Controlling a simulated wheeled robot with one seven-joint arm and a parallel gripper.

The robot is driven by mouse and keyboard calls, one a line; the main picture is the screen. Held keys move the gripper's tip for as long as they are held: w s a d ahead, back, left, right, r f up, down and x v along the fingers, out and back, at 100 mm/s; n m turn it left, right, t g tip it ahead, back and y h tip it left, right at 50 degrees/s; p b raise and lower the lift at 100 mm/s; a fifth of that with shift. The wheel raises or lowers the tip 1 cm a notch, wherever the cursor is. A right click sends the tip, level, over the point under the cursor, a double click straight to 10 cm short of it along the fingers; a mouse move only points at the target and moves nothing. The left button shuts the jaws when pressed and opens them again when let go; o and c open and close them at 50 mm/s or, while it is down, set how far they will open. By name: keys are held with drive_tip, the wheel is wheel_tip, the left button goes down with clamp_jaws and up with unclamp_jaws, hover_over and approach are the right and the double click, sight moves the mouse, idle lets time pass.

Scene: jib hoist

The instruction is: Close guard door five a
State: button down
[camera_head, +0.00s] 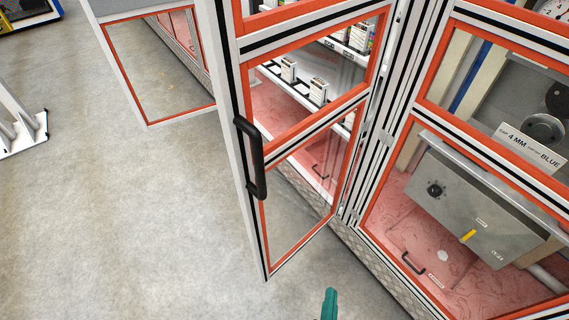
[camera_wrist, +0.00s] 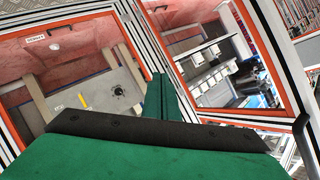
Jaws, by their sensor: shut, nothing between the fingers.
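A guard door (camera_head: 231,90) with an aluminium frame, orange-red inner edging and clear panels stands open in the head view, swung out from the cabinet. Its black bar handle (camera_head: 250,160) is on the free edge at the left. No door number is readable. My gripper (camera_head: 329,304) shows only as a teal tip at the bottom edge, low and to the right of the door. In the wrist view my gripper (camera_wrist: 162,98) is shut and empty, with green fingers. An orange-edged frame (camera_wrist: 268,45) and a black bar (camera_wrist: 303,135) show at right, apart from the fingers.
Another orange-edged panel (camera_head: 148,122) stands open farther back. To the right, a fixed guard panel (camera_head: 487,172) covers a grey box (camera_head: 470,205). Shelves with small boxes (camera_head: 318,91) show behind the door.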

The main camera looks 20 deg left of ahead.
sight(273, 157)
drive_tip(key=w+a+r+m+y, duration=0.3)
drive_tip(key=w+r+y, duration=0.4)
drive_tip(key=w+r, duration=0.45)
drive_tip(key=a+r+n+g+y, duration=0.2)
drive_tip(key=r+y, duration=0.2)
drive_tip(key=r, duration=0.4)
drive_tip(key=a+r+n+g+y, duration=0.2)
drive_tip(key=r+g+y, duration=0.15)
drive_tip(key=r, duration=0.45)
drive_tip(key=shift+t+y, duration=0.35)
drive_tip(key=x, duration=1.3)
drive_tip(key=shift+w+a+f, duration=0.15)
drive_tip(key=shift+w+f, duration=0.1)
drive_tip(key=shift+w, duration=0.15)
drive_tip(key=shift+a, duration=0.1)
